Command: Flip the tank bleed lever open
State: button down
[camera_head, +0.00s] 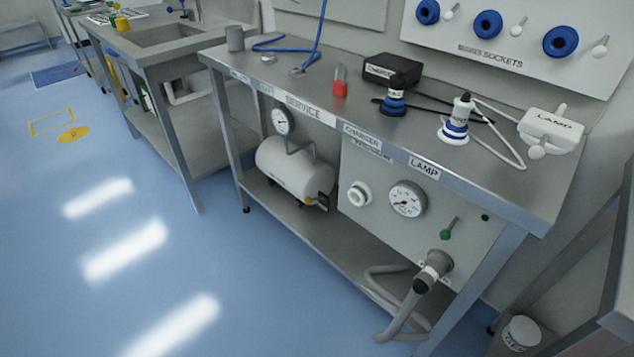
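A pale grey horizontal tank (290,168) sits on the lower shelf under the service bench, with a round dial gauge (282,121) above it. At the tank's lower right end is a small dark fitting (325,200) with a bit of yellow beside it. It is too small to tell whether this is the bleed lever or how it is set. My gripper is not in view.
The panel also carries a white port (359,194), a larger gauge (407,198) and a grey hose (385,337). The steel bench top (270,83) overhangs the tank. Blue floor (150,200) in front and left is clear. A grey structure (609,260) stands at the right edge.

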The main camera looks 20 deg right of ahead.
aim_at(308, 199)
jog(key=i+j+z, duration=0.25)
jog(key=i+j, duration=1.6)
